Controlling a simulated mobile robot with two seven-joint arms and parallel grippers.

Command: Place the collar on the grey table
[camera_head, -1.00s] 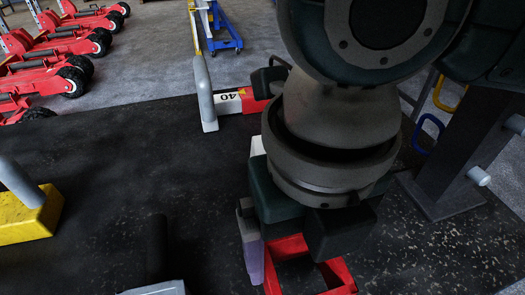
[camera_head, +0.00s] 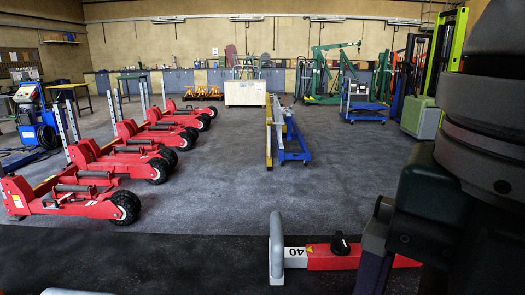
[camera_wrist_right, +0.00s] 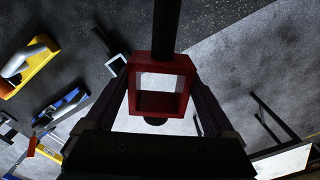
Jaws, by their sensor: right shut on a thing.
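The red collar (camera_wrist_right: 160,64) is a square, open ring in the right wrist view. My right gripper (camera_wrist_right: 162,88) is shut on it, with one finger at each side. A black rod (camera_wrist_right: 167,25) runs up from the collar's upper side in the picture, and a dark round end shows below the ring. In the head view my right arm fills the right edge and the collar is not seen. A pale flat top (camera_wrist_right: 287,161) with dark legs shows at the lower right of the wrist view; I cannot tell if it is the grey table. My left gripper is not in view.
Several red trolley jacks (camera_head: 120,160) line the left. A blue and yellow hoist (camera_head: 288,140) stands mid-room. The grey floor between is open.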

